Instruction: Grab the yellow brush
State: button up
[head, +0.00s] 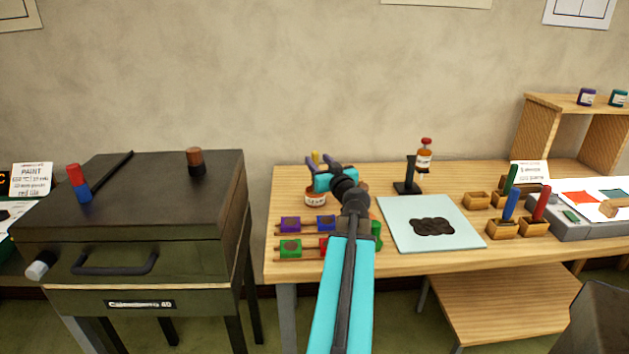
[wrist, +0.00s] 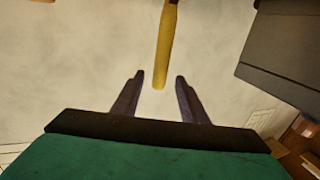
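The yellow brush shows in the wrist view (wrist: 166,45) as a yellow handle coming from the top edge, its rounded end between my fingertips. There is a gap on both sides of it. My gripper (wrist: 160,77) is open, with a dark finger to each side of the handle. In the head view my gripper (head: 320,160) is above the back left of the wooden table, and a small yellow tip of the brush (head: 315,155) shows by its fingers. A labelled jar (head: 315,199) stands just below the gripper. The brush's lower part is hidden in the head view.
Coloured paint blocks in wooden racks (head: 290,225) lie in front of the jar, partly behind my arm. A pale glass sheet (head: 400,235) and a black stand (head: 408,180) are to the right. A dark kiln-like box (head: 130,210) stands left, across a gap.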

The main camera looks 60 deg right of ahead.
jog(key=shift+x, duration=1.05)
jog(key=shift+w+d, duration=0.1)
jog(key=shift+p+x, duration=1)
jog(key=shift+x, duration=0.35)
jog(key=shift+p+x, duration=0.35)
jog(key=shift+x, duration=0.8)
jog(key=shift+r, duration=0.1)
grip_shut()
